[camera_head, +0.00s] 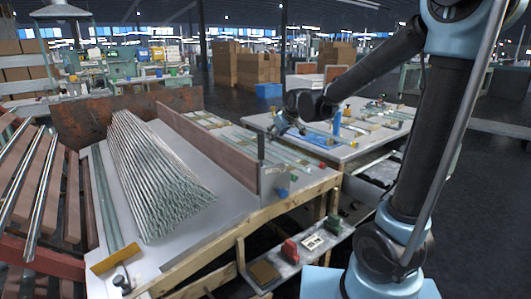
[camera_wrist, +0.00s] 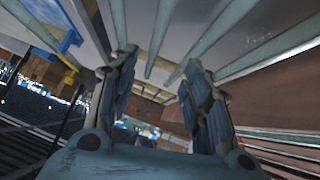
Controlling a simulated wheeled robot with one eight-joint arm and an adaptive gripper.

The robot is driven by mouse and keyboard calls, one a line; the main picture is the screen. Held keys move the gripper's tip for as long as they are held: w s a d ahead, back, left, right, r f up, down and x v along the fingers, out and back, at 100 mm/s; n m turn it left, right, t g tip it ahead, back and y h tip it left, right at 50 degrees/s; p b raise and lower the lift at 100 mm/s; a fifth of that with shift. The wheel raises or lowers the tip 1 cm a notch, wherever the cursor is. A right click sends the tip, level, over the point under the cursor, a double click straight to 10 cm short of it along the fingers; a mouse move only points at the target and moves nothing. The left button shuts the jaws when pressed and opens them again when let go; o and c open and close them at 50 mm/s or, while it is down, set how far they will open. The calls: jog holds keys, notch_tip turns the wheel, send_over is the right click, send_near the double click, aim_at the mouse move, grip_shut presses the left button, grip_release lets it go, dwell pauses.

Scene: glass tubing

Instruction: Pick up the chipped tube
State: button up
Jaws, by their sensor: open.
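Several pale glass tubes (camera_head: 284,152) lie side by side on the work table, below and left of my gripper (camera_head: 282,124). My gripper is over the left part of the table, small and partly blended with the things behind it. In the wrist view, my gripper (camera_wrist: 158,72) is open, with nothing seen between its two fingers. Several greenish tubes (camera_wrist: 165,32) run across a grey surface beyond the fingertips; one passes close to the gap. Contact cannot be judged. I cannot tell which tube is chipped, as no chip shows clearly.
A large stack of tubes (camera_head: 150,180) lies on the near left table, beside an upright brown board (camera_head: 208,140). A blue upright object (camera_head: 337,122) and a blue flat piece (camera_head: 318,138) are on the work table. Coloured clamps (camera_head: 290,250) sit on the lower shelf.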

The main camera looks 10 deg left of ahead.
send_near(266, 148)
jog(key=x, duration=0.4)
jog(key=shift+w+a+r, duration=0.2)
jog(key=shift+w+a, duration=0.1)
jog(key=shift+a, duration=0.1)
jog(key=shift+d+f+x, duration=0.1)
jog(key=shift+d+x, duration=0.1)
jog(key=shift+x, duration=0.75)
jog(key=shift+d+f+x, duration=0.15)
jog(key=shift+x, duration=1.55)
grip_shut()
